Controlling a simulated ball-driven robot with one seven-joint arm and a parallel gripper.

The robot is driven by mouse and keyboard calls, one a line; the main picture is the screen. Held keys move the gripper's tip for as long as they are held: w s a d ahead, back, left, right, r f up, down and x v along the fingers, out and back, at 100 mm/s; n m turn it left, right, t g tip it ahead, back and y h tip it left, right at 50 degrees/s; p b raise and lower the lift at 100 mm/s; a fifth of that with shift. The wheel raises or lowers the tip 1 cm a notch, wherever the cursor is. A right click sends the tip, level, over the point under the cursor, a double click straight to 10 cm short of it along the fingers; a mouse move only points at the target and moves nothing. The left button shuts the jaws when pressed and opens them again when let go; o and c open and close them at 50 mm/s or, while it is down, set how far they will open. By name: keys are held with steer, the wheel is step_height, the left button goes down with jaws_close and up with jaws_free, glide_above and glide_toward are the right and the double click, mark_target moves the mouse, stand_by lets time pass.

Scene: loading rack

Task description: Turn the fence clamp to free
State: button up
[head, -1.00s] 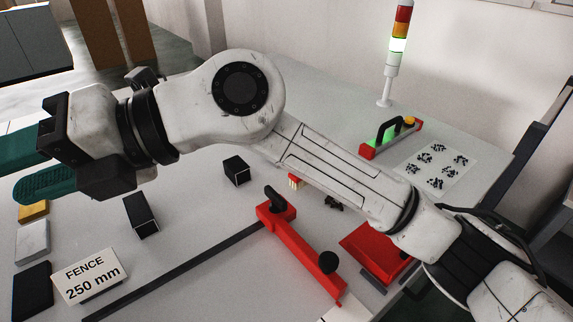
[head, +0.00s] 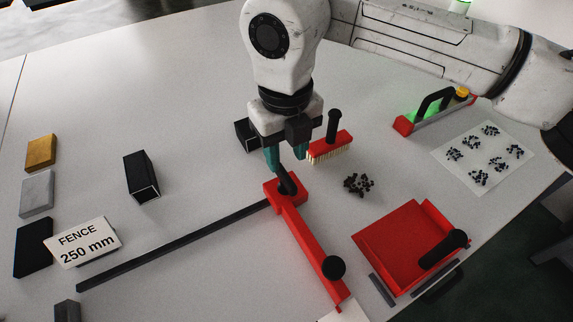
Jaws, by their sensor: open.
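The red fence (head: 311,243) lies across the dark rail (head: 180,243), with a round black knob (head: 334,267) near its front end. The fence clamp, a black lever (head: 286,182), stands on the red block at the fence's far end and leans up and to the left. My gripper (head: 287,165) points down just above the clamp, with its teal fingers apart. One finger is left of the lever and the other is to its right, slightly higher in the picture. I cannot tell whether either finger touches the lever. A sign (head: 83,243) reads "FENCE 250 mm".
A red brush (head: 331,146) with a black handle stands close right of my gripper. Dark scraps (head: 359,184) lie beside it. A red dustpan (head: 400,246) is at the right. A black block (head: 142,177) stands left, with clear table between it and the clamp.

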mark_target(285, 175)
steer(key=shift+s+f, duration=0.1)
steer(key=shift+f, duration=2.65)
jaws_close()
